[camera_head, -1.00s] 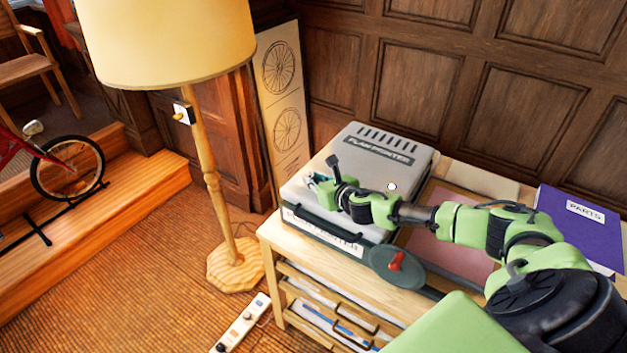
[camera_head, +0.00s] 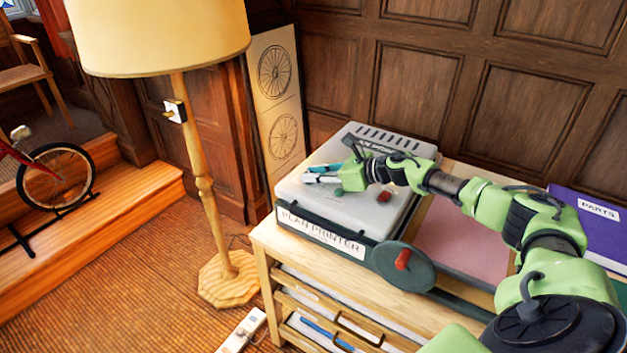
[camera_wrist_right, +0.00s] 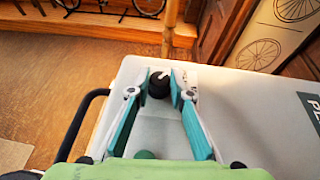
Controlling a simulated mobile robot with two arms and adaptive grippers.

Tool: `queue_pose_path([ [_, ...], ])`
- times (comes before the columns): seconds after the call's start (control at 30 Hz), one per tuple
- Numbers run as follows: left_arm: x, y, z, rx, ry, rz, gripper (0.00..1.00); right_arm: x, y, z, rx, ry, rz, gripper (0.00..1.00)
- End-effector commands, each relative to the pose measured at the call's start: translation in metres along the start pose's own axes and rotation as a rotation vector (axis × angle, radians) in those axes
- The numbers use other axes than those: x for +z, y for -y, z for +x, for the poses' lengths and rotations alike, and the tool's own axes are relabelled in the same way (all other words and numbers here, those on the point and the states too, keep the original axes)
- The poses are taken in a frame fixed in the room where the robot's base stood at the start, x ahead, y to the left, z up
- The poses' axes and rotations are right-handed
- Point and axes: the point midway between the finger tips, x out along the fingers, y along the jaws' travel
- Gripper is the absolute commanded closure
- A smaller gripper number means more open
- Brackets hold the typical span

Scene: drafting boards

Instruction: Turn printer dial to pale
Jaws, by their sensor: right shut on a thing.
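The plan printer (camera_head: 350,218) is a grey box with a dark front edge and a printed label, on a wooden drawer cabinet. My right gripper (camera_head: 308,174) is low over the left part of its top. In the right wrist view, my right gripper (camera_wrist_right: 159,82) has its teal fingers closed on both sides of a small black dial (camera_wrist_right: 157,91) with a white pointer mark. The pointer slants toward the upper right of that view. A pale label beside the dial is partly hidden by a finger and I cannot read it. My left gripper is out of view.
A green button (camera_head: 338,191) and a red button (camera_head: 384,196) are on the printer top. A dark disc (camera_head: 418,272) with a red handle is at its front right. A floor lamp (camera_head: 203,190) stands to the left. A purple parts folder (camera_head: 592,225) lies at right.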

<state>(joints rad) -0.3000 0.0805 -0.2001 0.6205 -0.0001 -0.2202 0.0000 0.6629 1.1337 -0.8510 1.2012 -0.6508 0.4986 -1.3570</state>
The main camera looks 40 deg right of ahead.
Motion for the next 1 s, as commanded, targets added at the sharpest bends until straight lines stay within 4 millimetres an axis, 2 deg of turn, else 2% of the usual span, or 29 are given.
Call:
queue_pose_path([
  [0.47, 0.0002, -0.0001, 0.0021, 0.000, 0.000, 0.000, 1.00, 0.0007, 0.0006, -0.0001, 0.007, 0.001, -0.003, 1.00],
  [0.5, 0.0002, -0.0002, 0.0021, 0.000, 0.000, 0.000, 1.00, 0.0008, 0.0006, -0.0001, 0.007, 0.001, -0.003, 0.70],
  [0.53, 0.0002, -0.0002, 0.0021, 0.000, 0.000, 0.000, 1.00, 0.0008, 0.0006, -0.0001, 0.007, 0.001, -0.003, 0.64],
  [0.87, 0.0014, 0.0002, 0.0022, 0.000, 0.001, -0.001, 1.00, 0.0005, 0.0003, -0.0004, 0.007, 0.001, -0.003, 0.64],
  [1.0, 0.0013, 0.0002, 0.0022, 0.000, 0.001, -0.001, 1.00, -0.0011, 0.0005, -0.0082, 0.007, -0.001, -0.002, 0.64],
])
